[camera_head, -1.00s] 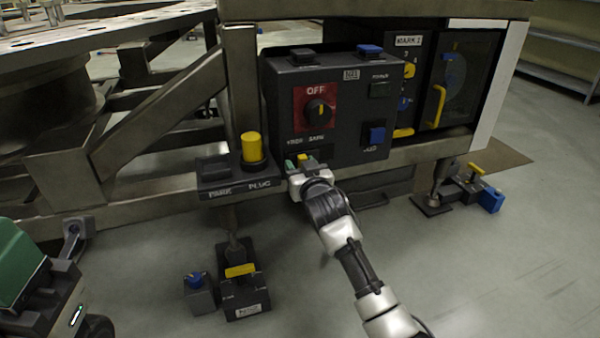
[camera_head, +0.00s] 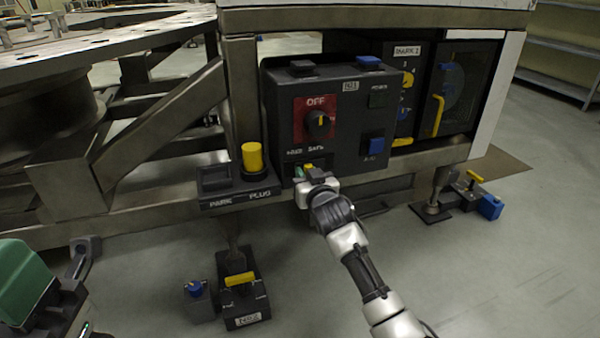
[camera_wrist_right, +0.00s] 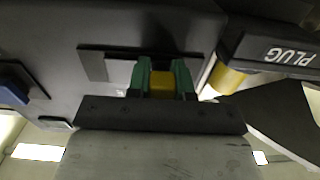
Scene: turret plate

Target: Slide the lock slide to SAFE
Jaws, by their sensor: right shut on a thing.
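The lock slide is a small yellow block (camera_wrist_right: 162,84) at the lower front of the dark control box (camera_head: 345,125), under the words that seem to read WORK and SAFE. My right gripper (camera_head: 304,170) is at this slide. In the right wrist view its green fingers (camera_wrist_right: 162,80) stand on both sides of the yellow block and are shut on it. A dark slot plate (camera_wrist_right: 108,66) shows to the left of the fingers there. The gripper hides most of the slide's track in the head view. A green and dark part at the lower left does not clearly show my left gripper.
A red OFF panel with a knob (camera_head: 318,124) and a blue button (camera_head: 373,143) are on the box. A yellow plug (camera_head: 252,158) stands left of the gripper. A yellow-handled block (camera_head: 242,299) is on the floor below.

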